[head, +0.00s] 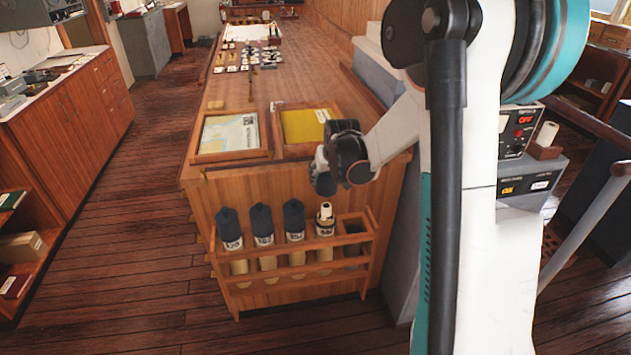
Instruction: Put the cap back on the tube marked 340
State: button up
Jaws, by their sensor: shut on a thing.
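My gripper (320,162) is shut on a dark blue cap (323,185), holding it over the front end of the long wooden table. The cap is above and apart from the uncapped tube (325,215). That tube stands upright in the wooden rack (297,270) on the table's end, with its pale top bare. Its label is too small to read surely. My gripper partly hides the cap, and the fingertips are hard to make out.
Three tubes with dark caps (229,222), (262,220), (294,218) stand left of the uncapped one. The rack's rightmost slot (352,228) looks empty of a tube. A framed chart (228,133) and a yellow-topped tray (303,125) lie behind. Floor is clear left of the table.

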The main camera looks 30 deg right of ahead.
jog(key=b, duration=0.4)
send_over(326, 206)
jog(key=shift+f, duration=2.95)
jog(key=shift+f+b, duration=1.75)
jog(key=shift+f, duration=0.5)
dwell(0.4)
jog(key=o, duration=1.2)
jog(key=shift+c, duration=0.2)
jog(key=o, duration=0.5)
jog(key=shift+r+p, duration=2.35)
jog(key=shift+r, duration=1.15)
